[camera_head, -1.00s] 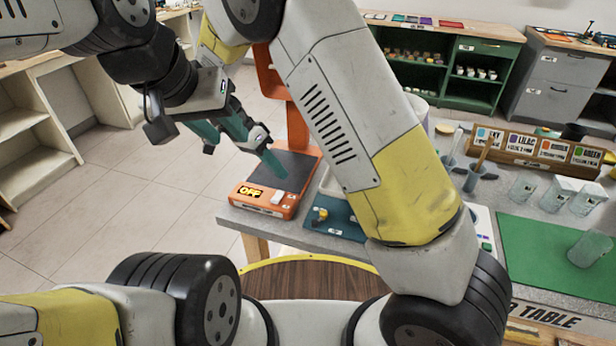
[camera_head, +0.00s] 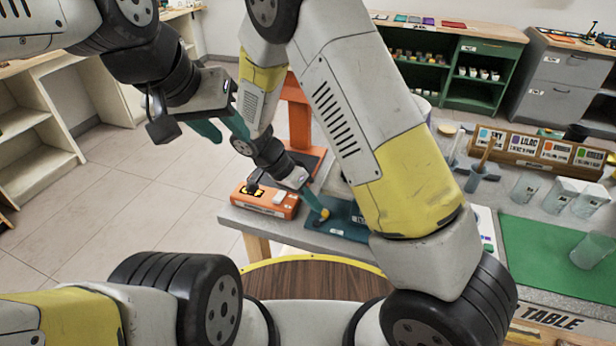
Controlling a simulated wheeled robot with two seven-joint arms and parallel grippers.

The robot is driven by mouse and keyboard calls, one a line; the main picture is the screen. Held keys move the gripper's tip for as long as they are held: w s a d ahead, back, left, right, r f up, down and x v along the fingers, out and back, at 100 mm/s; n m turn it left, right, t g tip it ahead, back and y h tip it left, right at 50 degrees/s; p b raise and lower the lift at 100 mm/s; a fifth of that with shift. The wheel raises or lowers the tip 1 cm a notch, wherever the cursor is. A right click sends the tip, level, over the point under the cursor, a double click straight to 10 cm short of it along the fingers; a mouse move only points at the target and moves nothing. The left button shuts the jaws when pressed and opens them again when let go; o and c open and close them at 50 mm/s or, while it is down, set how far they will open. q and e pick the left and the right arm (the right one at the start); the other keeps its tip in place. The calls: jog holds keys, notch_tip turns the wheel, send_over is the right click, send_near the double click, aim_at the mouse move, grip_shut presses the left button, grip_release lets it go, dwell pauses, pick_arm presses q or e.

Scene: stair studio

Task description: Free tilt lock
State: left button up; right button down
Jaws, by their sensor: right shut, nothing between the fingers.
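A small yellow piece (camera_head: 324,214) sits on a dark blue panel (camera_head: 350,220) at the table's near left corner; I cannot tell for sure that it is the tilt lock. My right gripper (camera_head: 314,204) reaches down to it from the upper left, shut and with nothing held. Its teal fingertips are beside or touching the yellow piece; which is unclear, and they hide part of it.
My right arm hides the table's middle. A green mat (camera_head: 540,255), several clear cups and a labelled wooden rack (camera_head: 530,147) are to the right.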

jog(key=shift+d+m+g, duration=0.25)
jog(key=shift+m+g, duration=0.2)
jog(key=shift+m, duration=0.35)
jog(key=shift+d+m+g, duration=0.25)
jog(key=shift+m+g, duration=0.2)
jog(key=shift+m, duration=0.35)
jog(key=shift+a, duration=0.1)
jog(key=shift+s+a, duration=0.15)
jog(key=shift+a, duration=0.55)
